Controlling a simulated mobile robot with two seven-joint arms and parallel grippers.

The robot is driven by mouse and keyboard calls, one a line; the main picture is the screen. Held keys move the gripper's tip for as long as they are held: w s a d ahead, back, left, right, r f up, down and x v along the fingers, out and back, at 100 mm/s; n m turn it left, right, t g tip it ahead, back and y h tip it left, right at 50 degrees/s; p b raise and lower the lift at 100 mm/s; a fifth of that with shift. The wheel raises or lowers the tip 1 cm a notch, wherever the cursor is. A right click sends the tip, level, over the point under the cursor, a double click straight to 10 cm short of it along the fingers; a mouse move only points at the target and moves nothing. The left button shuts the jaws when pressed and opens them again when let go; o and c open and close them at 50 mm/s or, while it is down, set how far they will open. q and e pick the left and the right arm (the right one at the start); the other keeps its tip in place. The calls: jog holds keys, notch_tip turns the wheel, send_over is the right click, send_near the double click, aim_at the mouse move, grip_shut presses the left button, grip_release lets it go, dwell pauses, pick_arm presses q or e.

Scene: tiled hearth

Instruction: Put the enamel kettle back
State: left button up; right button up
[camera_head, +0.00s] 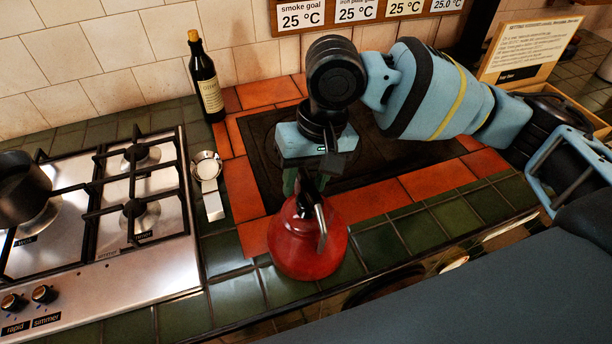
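The red enamel kettle (305,246) stands upright at the front of the hearth, over the orange tile border and the green tiles. Its dark handle and metal fitting are at its top. My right gripper (308,184) points down just behind and above the kettle's top. Its two greenish fingers show apart, one on each side of the handle's dark upper part in the picture. The fingertips are partly hidden by the kettle, and I cannot tell whether they touch it. My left gripper is not in view.
A gas hob (150,262) with a dark pot (20,190) is at the left. A dark plate (268,150) lies inside the orange tiles. A sign (525,48) stands back right.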

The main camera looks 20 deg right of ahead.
jog(key=shift+r, duration=0.15)
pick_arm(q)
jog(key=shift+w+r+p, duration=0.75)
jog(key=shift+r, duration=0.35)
pick_arm(e)
notch_tip(320, 180, up, 12)
jog(key=d, duration=0.2)
jog(key=shift+w+d, duration=0.15)
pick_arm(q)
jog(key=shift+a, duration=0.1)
pick_arm(e)
jog(key=shift+f, duration=0.25)
